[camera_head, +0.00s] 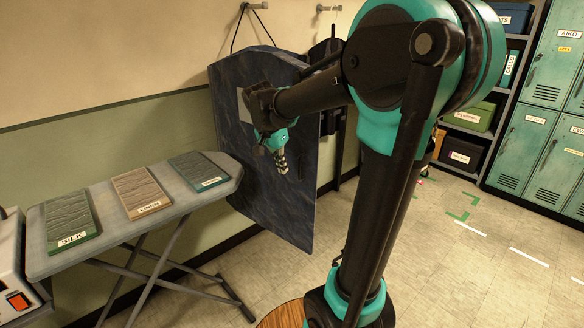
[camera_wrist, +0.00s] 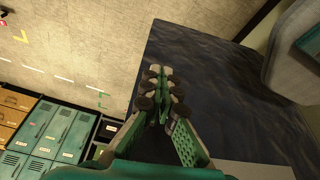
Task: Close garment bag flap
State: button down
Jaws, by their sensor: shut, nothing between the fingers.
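The dark blue garment bag (camera_head: 232,140) hangs from a wall hook by a thin black strap. Its broad blue front panel reaches down past the ironing board's end, and a pale grey patch (camera_head: 243,104) shows on its upper part. I cannot tell the flap's edge from the rest of the bag. My gripper (camera_head: 283,167) is in front of the panel, right of its middle, pointing down and shut with nothing in it. In the wrist view the shut fingertips (camera_wrist: 158,72) lie over the blue surface (camera_wrist: 225,75). I cannot tell whether they touch it. My arm hides part of the bag's right side.
An ironing board (camera_head: 150,225) with silk (camera_head: 70,220), linen (camera_head: 142,192) and teal (camera_head: 198,171) swatches stands left of the bag. Teal lockers (camera_head: 545,110) and a shelf with boxes (camera_head: 475,116) are at the right. The tiled floor between is clear.

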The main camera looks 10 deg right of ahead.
jog(key=w+a+r+m, duration=0.2)
jog(key=w+r+m, duration=0.1)
jog(key=w+r, duration=0.1)
jog(key=w+d+f+h, duration=0.1)
jog(key=w+d+f, duration=0.2)
jog(key=d+f, duration=0.4)
jog(key=shift+x, duration=1)
jog(key=shift+s+a+f, duration=0.1)
